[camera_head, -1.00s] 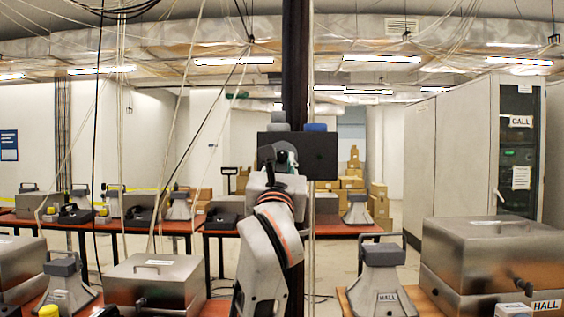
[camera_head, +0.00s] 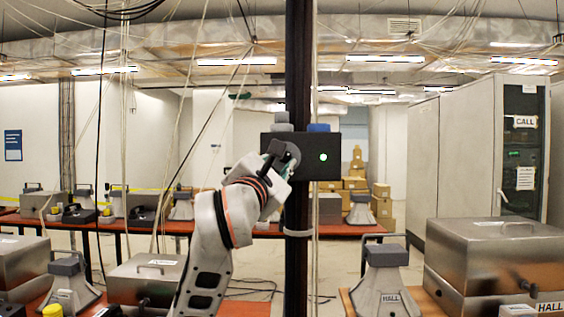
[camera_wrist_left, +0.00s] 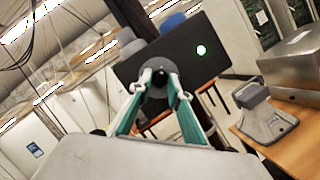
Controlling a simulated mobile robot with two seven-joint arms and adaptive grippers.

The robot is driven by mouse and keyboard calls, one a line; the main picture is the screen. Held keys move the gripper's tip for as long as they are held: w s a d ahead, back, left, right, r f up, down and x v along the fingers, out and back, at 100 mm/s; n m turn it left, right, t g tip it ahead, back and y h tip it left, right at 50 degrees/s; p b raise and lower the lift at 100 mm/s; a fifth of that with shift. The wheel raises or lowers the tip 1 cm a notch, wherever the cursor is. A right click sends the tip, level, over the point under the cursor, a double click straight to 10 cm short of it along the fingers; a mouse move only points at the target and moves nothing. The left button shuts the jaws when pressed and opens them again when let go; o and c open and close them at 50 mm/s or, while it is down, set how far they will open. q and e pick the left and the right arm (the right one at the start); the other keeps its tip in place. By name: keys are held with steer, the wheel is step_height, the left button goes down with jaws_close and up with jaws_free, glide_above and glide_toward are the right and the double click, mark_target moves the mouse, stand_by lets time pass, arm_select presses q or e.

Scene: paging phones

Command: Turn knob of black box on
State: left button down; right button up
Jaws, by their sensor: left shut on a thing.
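The black box (camera_head: 311,173) is fixed on a dark vertical post, with a green light (camera_head: 323,157) lit on its front face. In the left wrist view the box (camera_wrist_left: 222,58) looks tilted and its light (camera_wrist_left: 201,50) is bright. My left gripper (camera_head: 281,158) is at the left part of the box face. In the left wrist view its teal fingers (camera_wrist_left: 159,80) are shut on a round dark knob (camera_wrist_left: 158,57). The fingers and wrist hide much of the knob in the head view. My right gripper is not in view.
The dark post (camera_head: 298,80) runs from top to bottom, with thin cables hanging beside it. Tables with metal boxes (camera_head: 490,255) and grey phones (camera_head: 384,280) stand in front and behind. A tall cabinet (camera_head: 480,150) stands at the right.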

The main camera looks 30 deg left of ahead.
arm_select(q)
steer(key=shift+a+r, duration=0.15)
steer(key=shift+r, duration=0.05)
stand_by(0.3)
steer(key=c, duration=1.9)
jaws_free()
steer(key=shift+o, duration=0.3)
steer(key=shift+w+f, duration=0.1)
steer(key=v, duration=0.7)
steer(key=shift+s, duration=0.3)
steer(key=shift+w+f, duration=0.1)
